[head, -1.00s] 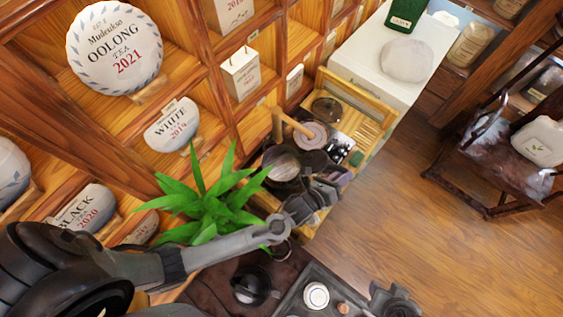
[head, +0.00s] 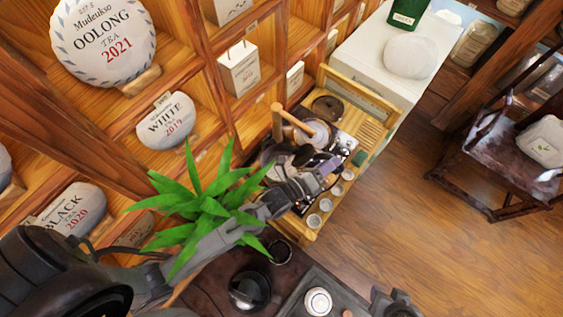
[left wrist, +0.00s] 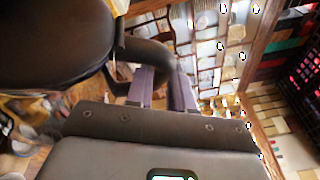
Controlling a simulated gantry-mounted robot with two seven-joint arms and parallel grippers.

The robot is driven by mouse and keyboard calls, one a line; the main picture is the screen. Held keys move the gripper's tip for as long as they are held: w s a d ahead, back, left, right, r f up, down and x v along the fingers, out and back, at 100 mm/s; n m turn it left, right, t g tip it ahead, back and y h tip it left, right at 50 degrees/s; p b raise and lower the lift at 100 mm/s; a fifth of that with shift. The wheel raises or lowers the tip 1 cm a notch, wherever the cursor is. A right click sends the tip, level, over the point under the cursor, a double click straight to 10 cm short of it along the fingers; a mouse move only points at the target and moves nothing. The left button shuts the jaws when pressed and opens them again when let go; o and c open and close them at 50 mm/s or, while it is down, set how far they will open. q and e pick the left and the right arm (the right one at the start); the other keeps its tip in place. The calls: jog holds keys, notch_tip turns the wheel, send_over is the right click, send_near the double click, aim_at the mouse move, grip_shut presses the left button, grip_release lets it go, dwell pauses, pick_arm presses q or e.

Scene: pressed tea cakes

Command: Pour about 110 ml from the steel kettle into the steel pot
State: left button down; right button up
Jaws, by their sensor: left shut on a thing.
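My left gripper (head: 312,178) is over the wooden tea stand at the middle of the head view. In the left wrist view the gripper fingers (left wrist: 163,90) are shut on the curved handle of a large dark rounded vessel, which I take as the steel kettle (left wrist: 60,38). In the head view the kettle (head: 286,155) is mostly hidden by the gripper. A pot with a pale wooden handle (head: 304,126) is just beyond it, likely the steel pot. Its opening and contents cannot be made out. My right gripper (head: 395,304) shows only partly at the bottom edge.
Several small cups (head: 325,205) line the stand's front edge. A green plant (head: 205,205) stands close beside my left arm. A dark glass kettle (head: 249,290) and a tray (head: 345,292) with a white-lidded vessel (head: 318,301) are nearer. Shelves of tea cakes rise behind.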

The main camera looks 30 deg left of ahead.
aim_at(323, 156)
pick_arm(q)
jog(key=shift+a+r+n+t+b, duration=0.35)
jog(key=shift+a+n+b, duration=0.25)
jog(key=shift+a+b, duration=0.1)
dwell(0.6)
jog(key=shift+s+a+n+b, duration=0.1)
jog(key=shift+a+n+b, duration=0.3)
jog(key=shift+b, duration=0.2)
jog(key=shift+a+n+t+b, duration=0.35)
jog(key=shift+n+b, duration=0.05)
dwell(0.5)
jog(key=shift+s+a, duration=0.1)
jog(key=shift+a, duration=0.1)
dwell(0.7)
